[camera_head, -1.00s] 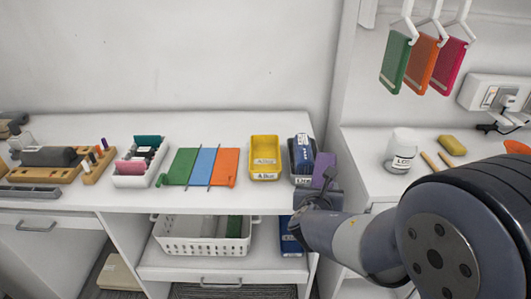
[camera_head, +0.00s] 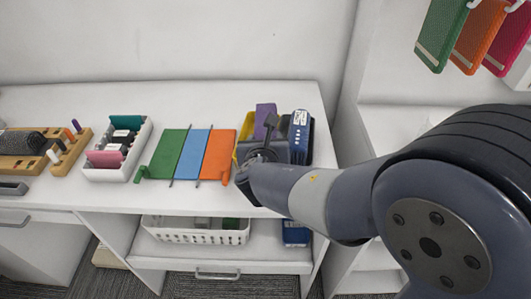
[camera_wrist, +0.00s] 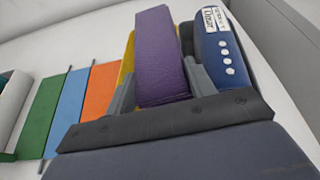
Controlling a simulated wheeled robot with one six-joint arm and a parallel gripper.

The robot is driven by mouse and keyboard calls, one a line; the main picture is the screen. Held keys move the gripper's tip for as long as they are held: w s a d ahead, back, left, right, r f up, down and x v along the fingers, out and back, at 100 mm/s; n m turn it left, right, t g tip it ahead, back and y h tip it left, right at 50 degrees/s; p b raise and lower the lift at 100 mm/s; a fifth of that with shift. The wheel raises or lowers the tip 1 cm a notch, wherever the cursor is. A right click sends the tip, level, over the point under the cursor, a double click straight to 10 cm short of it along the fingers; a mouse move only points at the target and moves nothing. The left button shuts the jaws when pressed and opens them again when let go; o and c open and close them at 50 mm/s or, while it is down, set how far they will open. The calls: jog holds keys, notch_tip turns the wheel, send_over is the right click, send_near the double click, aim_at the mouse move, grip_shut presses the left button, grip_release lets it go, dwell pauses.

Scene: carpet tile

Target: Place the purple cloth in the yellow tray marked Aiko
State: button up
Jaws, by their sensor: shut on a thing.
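The purple cloth (camera_head: 265,113) is a folded slab, standing upright in my gripper (camera_head: 264,146). In the wrist view the cloth (camera_wrist: 163,50) sits between both fingers, and the gripper (camera_wrist: 160,88) is shut on it. The yellow tray (camera_head: 246,122) is mostly hidden behind my gripper and the cloth; a strip of it shows left of the cloth in the wrist view (camera_wrist: 125,62). The cloth appears over the tray, but I cannot tell whether it touches it. The tray's name label is hidden now.
Right beside the yellow tray, a dark tray holds a blue labelled item (camera_head: 299,135). Left are green, blue and orange panels (camera_head: 196,153) and a white tray (camera_head: 137,170) of small items. A white basket (camera_head: 195,233) sits on the shelf below. Coloured pieces hang at upper right.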

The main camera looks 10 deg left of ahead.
notch_tip(320, 180, down, 4)
jog(key=shift+f+b, duration=0.15)
jog(key=shift+b, duration=0.4)
jog(key=shift+c, duration=0.4)
jog(key=shift+s+d+f, duration=0.15)
jog(key=shift+s+f, duration=0.05)
jog(key=shift+f, duration=0.15)
jog(key=shift+c, duration=1)
jog(key=o, duration=1.1)
jog(key=shift+w+f, duration=0.1)
jog(key=shift+c, duration=0.2)
jog(key=v, duration=0.7)
jog(key=r+p+v, duration=0.1)
jog(key=v, duration=0.2)
jog(key=shift+v, duration=0.8)
